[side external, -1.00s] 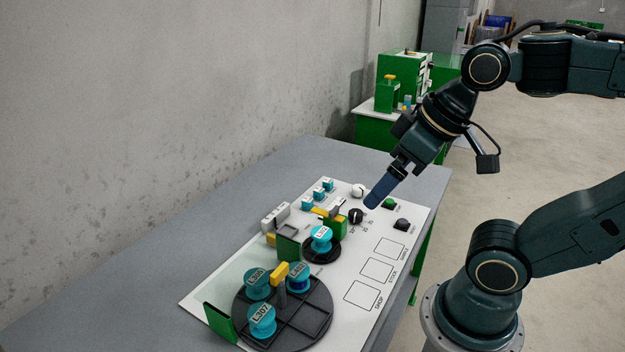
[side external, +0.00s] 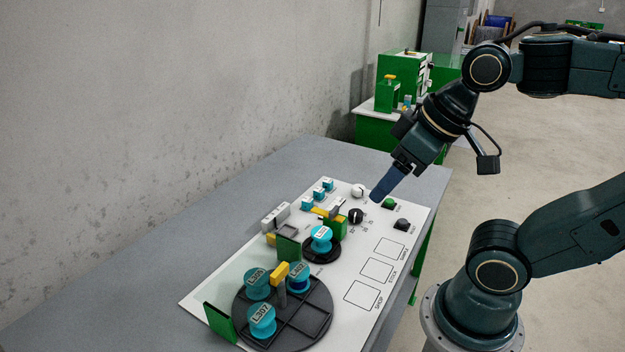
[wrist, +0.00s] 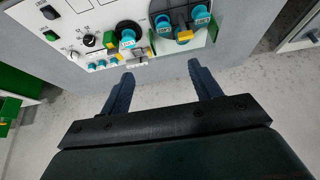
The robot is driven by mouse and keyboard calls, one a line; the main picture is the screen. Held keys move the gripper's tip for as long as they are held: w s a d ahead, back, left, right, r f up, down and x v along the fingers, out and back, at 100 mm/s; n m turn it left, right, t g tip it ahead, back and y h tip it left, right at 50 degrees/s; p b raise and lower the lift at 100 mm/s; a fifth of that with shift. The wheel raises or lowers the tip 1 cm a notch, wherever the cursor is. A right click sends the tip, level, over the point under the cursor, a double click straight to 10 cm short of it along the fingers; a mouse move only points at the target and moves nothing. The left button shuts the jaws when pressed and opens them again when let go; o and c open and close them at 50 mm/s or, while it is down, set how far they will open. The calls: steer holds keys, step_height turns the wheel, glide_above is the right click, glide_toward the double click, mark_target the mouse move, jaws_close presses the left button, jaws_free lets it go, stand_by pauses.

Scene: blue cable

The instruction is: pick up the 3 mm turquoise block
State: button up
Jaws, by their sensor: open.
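Three small turquoise blocks with pale labels stand in a row near the far left edge of the white panel: a near one (side external: 307,204), a middle one (side external: 318,194) and a far one (side external: 327,184). Their labels are too small to read, so I cannot tell which is 3 mm. In the wrist view the row (wrist: 102,63) is left of my gripper's fingers. My gripper (side external: 377,197) is above the panel's far part, right of the row and apart from it. In the wrist view my gripper (wrist: 160,72) is open with nothing between its fingers.
A black turntable (side external: 312,323) carries several turquoise spools. A smaller black disc (side external: 333,252) holds another spool. A green block (side external: 288,248), a black knob (side external: 356,215) and a white knob (side external: 359,190) stand on the panel. The grey table (side external: 150,290) is clear at left.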

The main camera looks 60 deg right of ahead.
steer(key=shift+c, duration=0.7)
steer(key=shift+w+r, duration=0.1)
steer(key=w+d+r+m+g, duration=0.15)
steer(key=w+d+m, duration=0.4)
steer(key=w, duration=0.55)
steer(key=w+d+m+g, duration=0.2)
steer(key=w+d+m, duration=0.2)
steer(key=w+d, duration=0.5)
steer(key=w+d+f+m+g, duration=0.1)
steer(key=w+d+f+m, duration=0.3)
steer(key=d+f, duration=0.5)
steer(key=w+d+f+m+g, duration=0.1)
steer(key=w+d+f+m, duration=0.4)
steer(key=w+d+f, duration=0.3)
step_height(320, 180, down, 3)
steer(key=d, duration=0.2)
steer(key=shift+d, duration=0.3)
